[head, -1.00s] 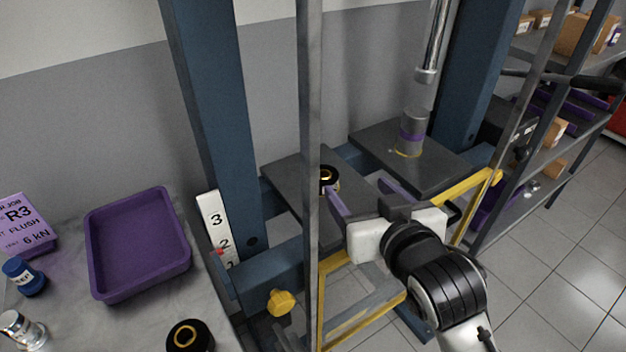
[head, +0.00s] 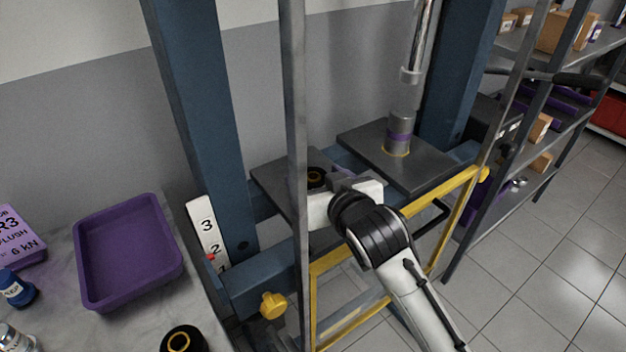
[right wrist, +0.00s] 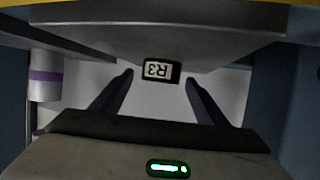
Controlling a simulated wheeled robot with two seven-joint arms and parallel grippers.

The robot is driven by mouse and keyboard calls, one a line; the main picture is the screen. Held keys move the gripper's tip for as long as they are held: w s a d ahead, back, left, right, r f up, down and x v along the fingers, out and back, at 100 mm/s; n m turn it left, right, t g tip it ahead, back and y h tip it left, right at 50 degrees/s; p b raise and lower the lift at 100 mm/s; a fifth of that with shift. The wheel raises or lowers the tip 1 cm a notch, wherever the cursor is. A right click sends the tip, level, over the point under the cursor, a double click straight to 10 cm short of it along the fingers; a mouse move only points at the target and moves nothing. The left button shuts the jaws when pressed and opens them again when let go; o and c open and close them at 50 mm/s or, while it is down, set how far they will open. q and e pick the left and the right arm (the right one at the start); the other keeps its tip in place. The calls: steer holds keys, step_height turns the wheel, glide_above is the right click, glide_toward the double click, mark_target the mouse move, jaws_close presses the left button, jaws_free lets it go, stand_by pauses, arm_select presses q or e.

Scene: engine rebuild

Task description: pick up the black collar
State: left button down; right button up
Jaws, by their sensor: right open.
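A black collar (head: 316,177) with a gold inner ring sits on the left dark plate of the press, partly hidden behind the grey upright and my gripper. In the right wrist view the collar (right wrist: 161,71) shows its side with a white R3 label, seen upside down. My right gripper (head: 334,181) is right at the collar. The right wrist view shows its two fingers (right wrist: 159,84) apart, with the collar between and slightly beyond the tips and a gap on each side. My left gripper is not in view.
A second black ringed part (head: 183,342) stands on the bench beside a purple tray (head: 82,283). A grey upright (head: 295,120) crosses in front of the plate. A yellow frame (head: 440,203) runs below.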

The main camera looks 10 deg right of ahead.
steer(key=shift+c, duration=0.4)
steer(key=c, duration=1.4)
steer(key=shift+w+r, duration=0.1)
steer(key=shift+r, duration=0.05)
steer(key=shift+c, duration=0.2)
